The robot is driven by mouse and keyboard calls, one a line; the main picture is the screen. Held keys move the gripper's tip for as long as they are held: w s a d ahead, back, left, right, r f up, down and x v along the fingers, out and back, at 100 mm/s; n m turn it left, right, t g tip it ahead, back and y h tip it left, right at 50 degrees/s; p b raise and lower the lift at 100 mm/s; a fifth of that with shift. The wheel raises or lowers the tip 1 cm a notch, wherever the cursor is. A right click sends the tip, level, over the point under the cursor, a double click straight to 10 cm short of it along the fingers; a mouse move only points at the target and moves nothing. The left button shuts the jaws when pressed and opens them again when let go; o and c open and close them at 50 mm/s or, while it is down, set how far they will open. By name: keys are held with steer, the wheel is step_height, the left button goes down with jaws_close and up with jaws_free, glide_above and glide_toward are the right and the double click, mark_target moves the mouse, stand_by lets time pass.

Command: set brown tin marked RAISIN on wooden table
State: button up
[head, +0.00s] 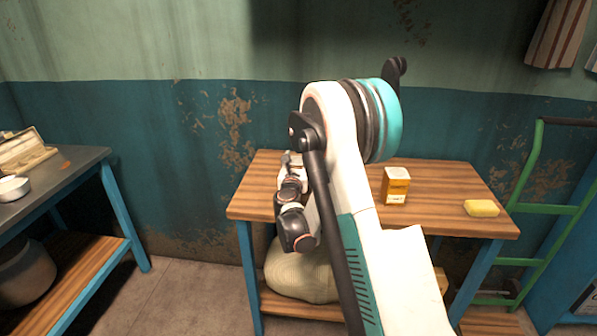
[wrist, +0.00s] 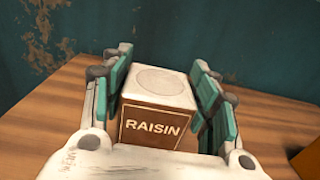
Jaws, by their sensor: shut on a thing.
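The brown tin marked RAISIN (wrist: 155,125) is between the two teal-padded fingers of my gripper (wrist: 160,95) in the wrist view. It has a pale top with a round lid mark and looks upright. My gripper is shut on it. The wooden table (head: 440,185) stands against the wall in the head view, and its top shows around the tin in the wrist view (wrist: 40,125). I cannot tell whether the tin's base touches the table. In the head view my arm hides the tin and most of my gripper.
An orange box with a white top (head: 395,186) stands on the table right of my arm. A yellow block (head: 481,208) lies near the right edge. A large pale sack (head: 300,275) is on the lower shelf. A green metal frame (head: 545,210) stands at right, a grey-topped table (head: 60,180) at left.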

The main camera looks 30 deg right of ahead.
step_height(320, 180, down, 3)
steer(key=shift+r+b, duration=0.1)
steer(key=shift+b, duration=0.3)
steer(key=o, duration=1.3)
